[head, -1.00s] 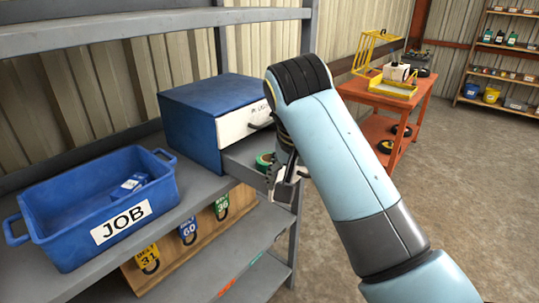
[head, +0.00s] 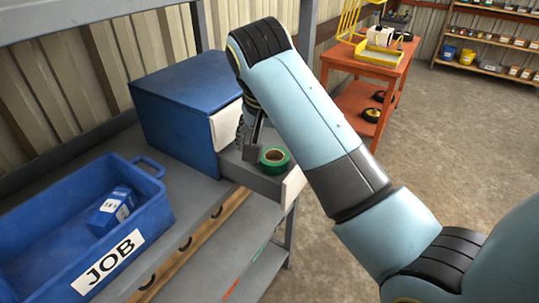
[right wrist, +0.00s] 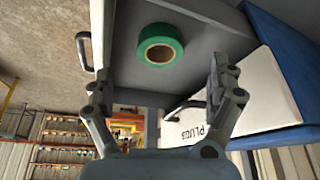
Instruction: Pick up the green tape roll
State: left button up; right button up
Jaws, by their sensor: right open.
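The green tape roll (head: 274,155) lies flat in an open grey drawer (head: 262,183) that sticks out from the blue cabinet (head: 185,115). In the right wrist view the roll (right wrist: 160,45) shows its brown core, lying on the drawer floor. My right gripper (head: 252,146) is just behind and left of the roll in the head view, partly hidden by its own arm. In the right wrist view my right gripper (right wrist: 158,80) is open and empty, its fingers apart on either side, with the roll beyond them. My left gripper is not in view.
A blue JOB bin (head: 85,235) with a blue box (head: 112,210) inside stands at the left on the grey shelf. A shut white drawer front labelled PLUGS (right wrist: 235,110) is beside the open drawer. An orange table (head: 370,75) stands at the back, with clear floor right of it.

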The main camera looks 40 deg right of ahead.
aim_at(274, 153)
jog(key=shift+x, duration=1.15)
jog(key=shift+w+d+f, duration=0.1)
jog(key=shift+d+f, duration=0.15)
jog(key=shift+f, duration=0.05)
jog(key=f, duration=0.1)
jog(key=w+d+f+p, duration=0.1)
jog(key=w+d+f, duration=0.1)
jog(key=shift+f+p, duration=0.3)
jog(key=shift+p, duration=0.05)
jog(key=shift+w+f, duration=0.15)
jog(key=shift+f, duration=0.2)
jog(key=shift+c, duration=0.5)
jog(key=c, duration=1.2)
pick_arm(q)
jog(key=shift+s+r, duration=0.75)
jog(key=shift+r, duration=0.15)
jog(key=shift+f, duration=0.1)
pick_arm(e)
jog(key=shift+r, duration=0.15)
